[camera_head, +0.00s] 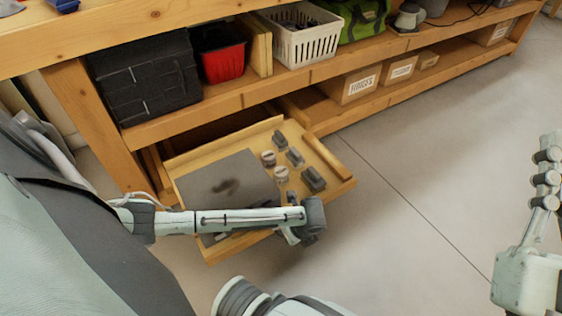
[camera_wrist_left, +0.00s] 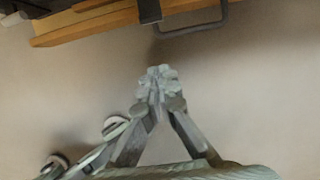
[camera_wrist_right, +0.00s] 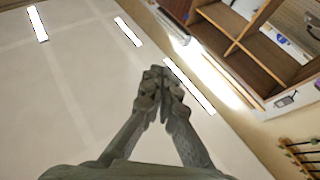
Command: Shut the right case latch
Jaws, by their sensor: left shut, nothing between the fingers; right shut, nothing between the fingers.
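A black case (camera_head: 145,80) sits on the lower bench shelf at the upper left of the head view. Thin pale lines show on its face, but I cannot make out the right latch or whether it is open. My left gripper (camera_head: 293,238) is just past the front of a pulled-out drawer, well below and right of the case. In the left wrist view its fingers (camera_wrist_left: 158,82) are shut and empty, with a drawer edge and dark handle (camera_wrist_left: 195,30) beyond. My right gripper (camera_wrist_right: 160,85) is shut and empty, pointing up toward the ceiling, far from the case.
The open wooden drawer (camera_head: 335,166) juts out below the case, holding a grey panel (camera_head: 225,180), small round containers and dark blocks. A red bin (camera_head: 218,55), white basket (camera_head: 300,40) and green bag (camera_head: 362,18) share the shelf. Floor at right is clear.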

